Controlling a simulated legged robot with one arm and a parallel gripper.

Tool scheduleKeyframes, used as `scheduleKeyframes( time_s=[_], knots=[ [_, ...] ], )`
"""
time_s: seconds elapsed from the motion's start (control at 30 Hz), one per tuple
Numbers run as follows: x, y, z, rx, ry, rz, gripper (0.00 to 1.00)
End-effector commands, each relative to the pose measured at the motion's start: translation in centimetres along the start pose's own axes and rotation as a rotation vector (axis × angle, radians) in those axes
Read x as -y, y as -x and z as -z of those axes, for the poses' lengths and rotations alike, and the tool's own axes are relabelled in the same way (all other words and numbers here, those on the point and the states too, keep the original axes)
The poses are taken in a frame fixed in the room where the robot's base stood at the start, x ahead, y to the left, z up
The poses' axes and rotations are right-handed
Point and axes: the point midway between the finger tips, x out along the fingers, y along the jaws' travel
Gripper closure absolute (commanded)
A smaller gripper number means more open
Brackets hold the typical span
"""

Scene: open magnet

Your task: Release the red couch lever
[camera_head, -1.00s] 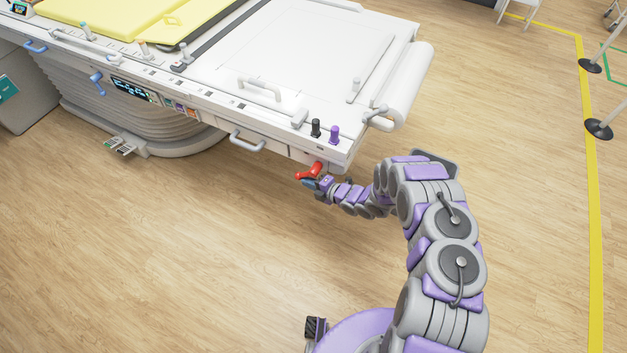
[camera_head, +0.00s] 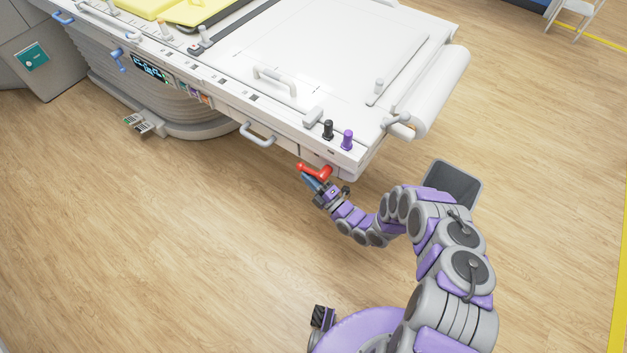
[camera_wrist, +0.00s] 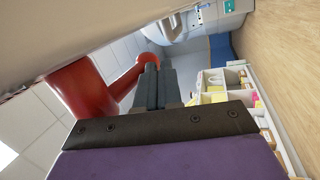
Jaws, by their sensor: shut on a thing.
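The red couch lever (camera_head: 314,170) sits under the near right corner of the white couch (camera_head: 290,150). In the wrist view the lever (camera_wrist: 85,88) is a thick red stem with an arm running to a rounded knob. My gripper (camera_head: 308,178) is at the lever in the head view, with its fingertips against the lever's left part. In the wrist view my gripper (camera_wrist: 152,82) has its dark fingers close together by the knob end and shut on the lever. The fingers hide part of the lever there.
A black knob (camera_head: 327,130) and a purple knob (camera_head: 347,139) stand on the couch edge above the lever. Grey side handles (camera_head: 258,137) stick out along the couch. The wooden floor (camera_head: 170,250) in front is clear. Shelves with small items (camera_wrist: 225,85) show in the wrist view.

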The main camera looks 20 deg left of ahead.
Motion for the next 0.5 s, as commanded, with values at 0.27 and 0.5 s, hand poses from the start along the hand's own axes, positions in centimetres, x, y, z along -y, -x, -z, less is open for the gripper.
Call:
scheduleKeyframes(
  time_s=[0.27, 0.5],
  knots=[
    [-0.12, -0.44, 0.12, -0.008, -0.007, -0.053, 1.00],
    [-0.19, -0.51, 0.21, -0.010, -0.009, -0.064, 1.00]
  ],
)
